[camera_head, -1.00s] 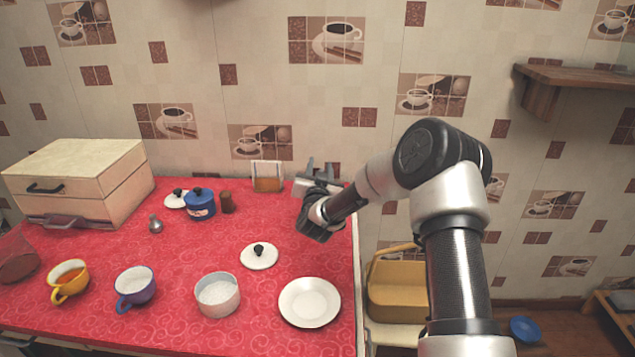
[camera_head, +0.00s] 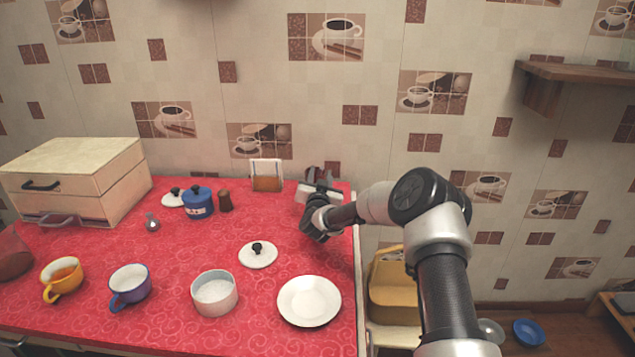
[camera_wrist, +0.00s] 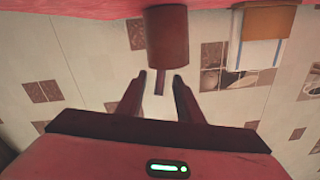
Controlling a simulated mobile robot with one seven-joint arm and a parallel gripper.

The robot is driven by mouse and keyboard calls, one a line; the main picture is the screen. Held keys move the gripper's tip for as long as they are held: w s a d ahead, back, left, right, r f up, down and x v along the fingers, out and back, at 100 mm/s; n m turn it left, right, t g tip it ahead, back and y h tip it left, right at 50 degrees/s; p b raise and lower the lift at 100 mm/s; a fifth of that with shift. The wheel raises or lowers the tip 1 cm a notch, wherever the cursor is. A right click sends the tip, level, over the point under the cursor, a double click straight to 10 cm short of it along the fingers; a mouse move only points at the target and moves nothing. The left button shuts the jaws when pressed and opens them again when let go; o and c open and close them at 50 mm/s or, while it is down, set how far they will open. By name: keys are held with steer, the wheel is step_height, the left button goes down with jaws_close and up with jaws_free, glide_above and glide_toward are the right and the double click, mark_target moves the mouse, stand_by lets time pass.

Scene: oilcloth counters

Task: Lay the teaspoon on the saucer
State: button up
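The saucer (camera_head: 309,301) is a white round dish, empty, at the front right of the red counter. My gripper (camera_head: 318,176) is at the back right of the counter, far behind the saucer. In the wrist view, which is upside down, the gripper (camera_wrist: 160,77) is open. A dark brown cylinder (camera_wrist: 167,38) is just ahead of the fingers. A thin brown strip (camera_wrist: 160,84), possibly the teaspoon's handle, juts from the cylinder and appears between the fingertips. I cannot tell how deep it lies between them. No spoon bowl shows. In the head view, the gripper hides this spot.
A napkin holder (camera_head: 266,176) stands left of the gripper. A black-knobbed lid (camera_head: 258,255) and a white pot (camera_head: 214,293) lie left of the saucer. Two cups, a blue pot (camera_head: 198,202) and a wooden box (camera_head: 75,180) are further left. The counter between gripper and saucer is clear.

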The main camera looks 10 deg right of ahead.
steer(key=shift+w, duration=0.2)
jaws_close()
steer(key=shift+r, duration=0.15)
step_height(320, 180, up, 18)
steer(key=p, duration=0.4)
steer(key=shift+f, duration=0.2)
